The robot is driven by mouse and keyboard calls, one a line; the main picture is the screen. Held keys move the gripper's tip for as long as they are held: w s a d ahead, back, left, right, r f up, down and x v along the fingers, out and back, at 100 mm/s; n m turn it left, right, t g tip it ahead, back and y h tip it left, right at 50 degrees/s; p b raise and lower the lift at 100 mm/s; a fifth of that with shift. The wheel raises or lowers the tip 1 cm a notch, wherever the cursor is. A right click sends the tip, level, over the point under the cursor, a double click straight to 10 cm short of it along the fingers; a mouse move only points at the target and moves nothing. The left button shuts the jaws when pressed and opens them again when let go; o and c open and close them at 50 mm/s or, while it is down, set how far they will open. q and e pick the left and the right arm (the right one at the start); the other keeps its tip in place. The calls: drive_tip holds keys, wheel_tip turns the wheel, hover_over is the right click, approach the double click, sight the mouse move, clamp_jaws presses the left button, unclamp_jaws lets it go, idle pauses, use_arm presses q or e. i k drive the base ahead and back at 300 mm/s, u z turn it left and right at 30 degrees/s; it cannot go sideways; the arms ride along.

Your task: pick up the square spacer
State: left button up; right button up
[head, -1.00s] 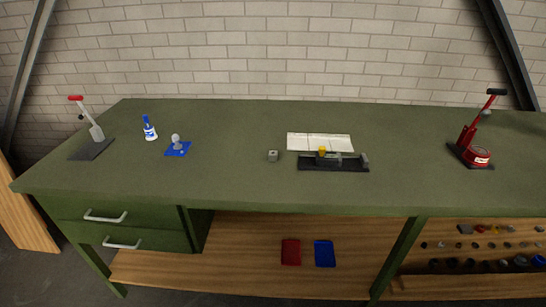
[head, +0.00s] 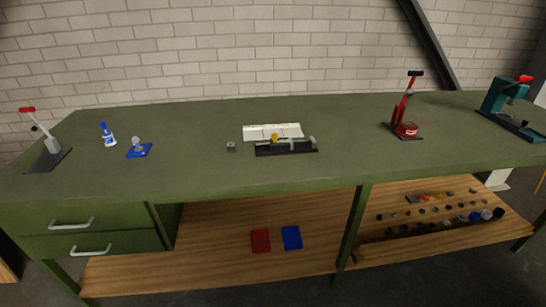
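A small grey square block (head: 231,147) with a dark spot on top sits on the green bench top, just left of the black fixture. It looks like a square spacer, but it is too small to be sure. Several small grey, black and coloured parts (head: 436,212) lie in rows on the lower wooden shelf at the right; their shapes are too small to tell, so a square spacer among them cannot be ruled out. Neither of my grippers is in view.
The green bench (head: 200,177) carries a black fixture (head: 287,149), white booklet (head: 262,132), blue bottle (head: 107,134), blue pad (head: 146,151), lever tool (head: 46,150), red press (head: 406,118) and teal press (head: 510,108). Red (head: 260,241) and blue trays (head: 291,238) lie below.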

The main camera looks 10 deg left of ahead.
sight(231, 147)
drive_tip(key=z, duration=0.75)
drive_tip(key=k, duration=1.05)
drive_tip(key=z, duration=0.95)
drive_tip(key=i, duration=1.8)
drive_tip(key=u, duration=1.35)
drive_tip(key=i, duration=0.75)
drive_tip(key=u, duration=0.85)
